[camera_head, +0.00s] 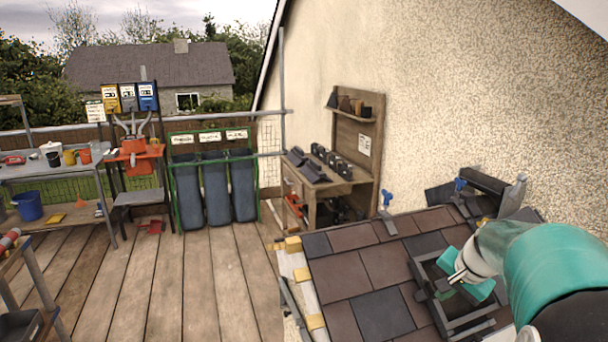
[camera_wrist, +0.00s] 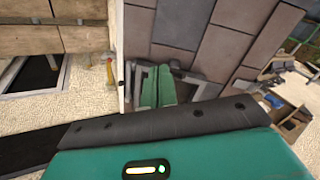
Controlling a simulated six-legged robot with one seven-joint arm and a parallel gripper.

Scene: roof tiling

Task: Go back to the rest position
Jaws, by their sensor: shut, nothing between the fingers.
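My gripper (camera_head: 457,281) is at the lower right of the head view, at the end of my teal and white arm. It is over the dark square frame (camera_head: 462,318) set in the tiled roof (camera_head: 352,238). In the wrist view my gripper's green fingers (camera_wrist: 157,88) are together and empty, with grey and brown tiles (camera_wrist: 208,40) beyond them. I cannot tell whether the fingertips touch the frame.
A wooden workbench (camera_head: 322,185) stands against the rough wall behind the roof. Dark bins (camera_head: 215,190) stand further back. The plank floor (camera_head: 200,280) in the middle is clear.

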